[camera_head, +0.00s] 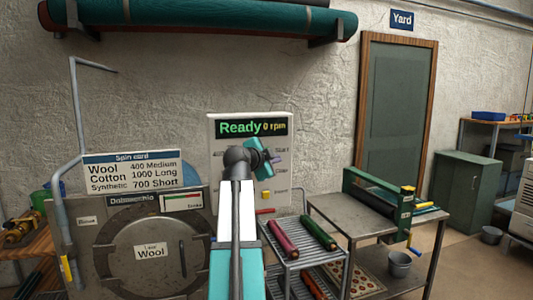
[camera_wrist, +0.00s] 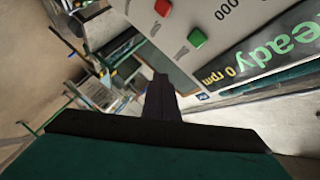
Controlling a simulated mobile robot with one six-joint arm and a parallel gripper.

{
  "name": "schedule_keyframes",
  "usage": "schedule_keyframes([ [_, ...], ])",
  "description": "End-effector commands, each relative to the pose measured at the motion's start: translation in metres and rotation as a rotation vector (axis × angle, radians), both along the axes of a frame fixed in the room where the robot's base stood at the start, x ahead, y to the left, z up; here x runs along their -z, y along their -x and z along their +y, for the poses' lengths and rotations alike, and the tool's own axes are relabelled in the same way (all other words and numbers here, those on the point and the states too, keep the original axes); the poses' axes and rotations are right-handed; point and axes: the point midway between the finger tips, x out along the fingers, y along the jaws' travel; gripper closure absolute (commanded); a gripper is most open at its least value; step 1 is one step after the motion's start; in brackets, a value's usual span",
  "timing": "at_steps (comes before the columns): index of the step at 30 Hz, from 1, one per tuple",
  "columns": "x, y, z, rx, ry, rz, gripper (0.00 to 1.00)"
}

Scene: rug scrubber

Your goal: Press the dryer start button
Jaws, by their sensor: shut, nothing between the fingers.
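A pale control panel (camera_head: 225,187) stands behind my arm; its green display (camera_head: 240,128) reads "Ready 0 rpm". In the wrist view a red button (camera_wrist: 163,7) and a green button (camera_wrist: 196,37) show on the panel, with two grey levers beside them. Their labels cannot be read. A yellow square (camera_head: 267,195) shows low on the panel. My gripper (camera_head: 279,158) is in front of the panel; in the wrist view its dark fingers (camera_wrist: 160,82) are together and empty, apart from the green button in the picture. Whether they touch the panel cannot be told.
A machine with a round door (camera_head: 150,250) labelled "Wool" stands left of my arm. A spin card (camera_head: 130,172) stands above it. A rack (camera_head: 305,255) with rolled rugs and a table (camera_head: 350,215) with a roller device are at right. Open floor lies farther right.

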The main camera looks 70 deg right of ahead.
Motion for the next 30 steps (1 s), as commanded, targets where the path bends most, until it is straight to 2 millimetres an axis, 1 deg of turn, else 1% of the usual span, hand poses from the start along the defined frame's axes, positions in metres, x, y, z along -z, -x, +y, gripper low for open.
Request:
schedule_keyframes([
  [5,0.000,-0.002,-0.002,-0.001,-0.001,0.001,1.00],
  [11,0.000,-0.009,-0.011,-0.001,-0.002,0.001,1.00],
  [26,0.000,-0.039,-0.047,-0.002,-0.001,0.000,1.00],
  [30,0.002,-0.046,-0.056,-0.001,-0.001,0.001,1.00],
])
